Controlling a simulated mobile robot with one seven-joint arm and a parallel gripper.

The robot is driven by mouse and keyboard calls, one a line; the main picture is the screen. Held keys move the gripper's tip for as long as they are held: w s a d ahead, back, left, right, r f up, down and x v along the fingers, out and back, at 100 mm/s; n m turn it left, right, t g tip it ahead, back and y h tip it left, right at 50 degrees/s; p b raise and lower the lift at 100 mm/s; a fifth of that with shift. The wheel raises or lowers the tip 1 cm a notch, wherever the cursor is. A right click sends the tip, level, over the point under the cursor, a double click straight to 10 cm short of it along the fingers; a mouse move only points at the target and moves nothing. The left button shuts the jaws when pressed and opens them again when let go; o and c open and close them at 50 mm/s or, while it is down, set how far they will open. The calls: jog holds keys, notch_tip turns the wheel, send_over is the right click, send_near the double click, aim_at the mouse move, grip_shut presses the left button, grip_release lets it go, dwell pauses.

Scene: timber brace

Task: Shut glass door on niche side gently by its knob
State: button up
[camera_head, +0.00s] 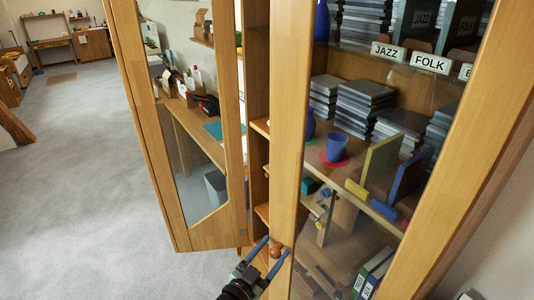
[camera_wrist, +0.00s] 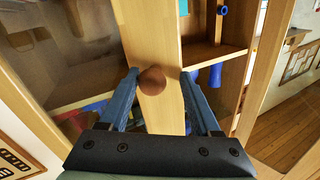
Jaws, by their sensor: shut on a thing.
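The glass door (camera_head: 290,110) at the right has a pale wooden frame, and a cabinet's shelves show through its pane. Its small round brown knob (camera_head: 275,252) is low on the frame's left upright. My gripper (camera_head: 268,247) has blue fingers, one on each side of the knob, and is shut on it. In the wrist view the knob (camera_wrist: 153,80) sits between the fingertips (camera_wrist: 160,78), against the door's upright (camera_wrist: 150,40). Open wooden shelves of a narrow niche (camera_head: 260,165) show just left of this upright in the head view. How far the door stands open is hard to tell.
A second glass door (camera_head: 182,215) stands swung out at the left, near my gripper. Behind the right pane are stacks of cases (camera_head: 360,105), a blue cup (camera_head: 336,147) and label signs (camera_head: 388,51). Grey floor (camera_head: 75,190) is clear at the left.

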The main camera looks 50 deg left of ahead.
jog(key=shift+s+r, duration=0.15)
jog(key=shift+s, duration=1.05)
